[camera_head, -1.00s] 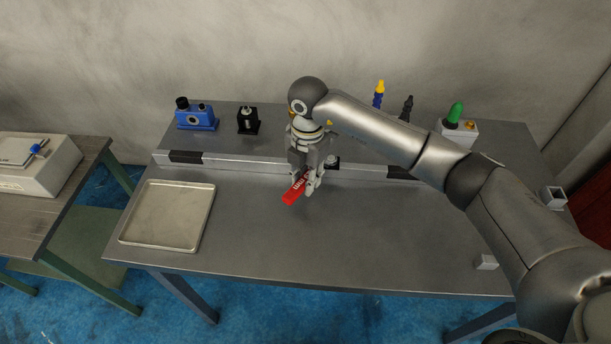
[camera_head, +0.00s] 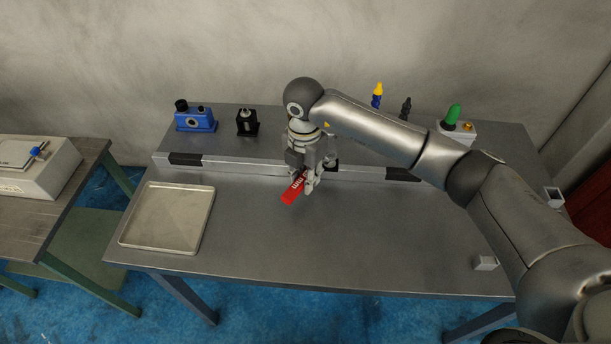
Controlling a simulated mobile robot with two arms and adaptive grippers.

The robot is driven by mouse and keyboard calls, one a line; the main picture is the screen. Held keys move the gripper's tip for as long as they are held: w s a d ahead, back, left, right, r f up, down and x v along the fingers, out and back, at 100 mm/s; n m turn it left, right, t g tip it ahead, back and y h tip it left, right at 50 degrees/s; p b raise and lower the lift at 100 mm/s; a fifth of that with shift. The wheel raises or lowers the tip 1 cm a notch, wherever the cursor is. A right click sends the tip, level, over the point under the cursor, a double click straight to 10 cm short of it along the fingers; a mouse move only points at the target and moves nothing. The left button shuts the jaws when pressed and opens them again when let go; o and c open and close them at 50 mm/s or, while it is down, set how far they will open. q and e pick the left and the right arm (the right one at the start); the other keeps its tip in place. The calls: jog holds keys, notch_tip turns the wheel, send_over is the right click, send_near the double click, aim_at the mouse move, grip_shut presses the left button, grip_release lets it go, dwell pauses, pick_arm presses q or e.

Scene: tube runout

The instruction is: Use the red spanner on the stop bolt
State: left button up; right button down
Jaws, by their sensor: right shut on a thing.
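The red spanner (camera_head: 291,193) is in my right gripper (camera_head: 306,183), over the middle of the metal table near the rail. Its red handle points toward the front left, and its far end is hidden by the fingers. My right gripper points down and is shut on the spanner. A small dark fitting (camera_head: 331,162) shows on the rail just right of the gripper; I cannot tell whether it is the stop bolt. My left gripper is not in view.
A metal rail (camera_head: 245,167) with black sections crosses the table. Behind it stand a blue device (camera_head: 195,120), a black block (camera_head: 247,122) and a green-topped box (camera_head: 460,130). An empty tray (camera_head: 127,239) lies at the left. The table's front middle is clear.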

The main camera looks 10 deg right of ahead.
jog(key=shift+r, duration=0.1)
jog(key=shift+r+p, duration=1.55)
jog(key=shift+r, duration=1)
jog(key=shift+f, duration=0.1)
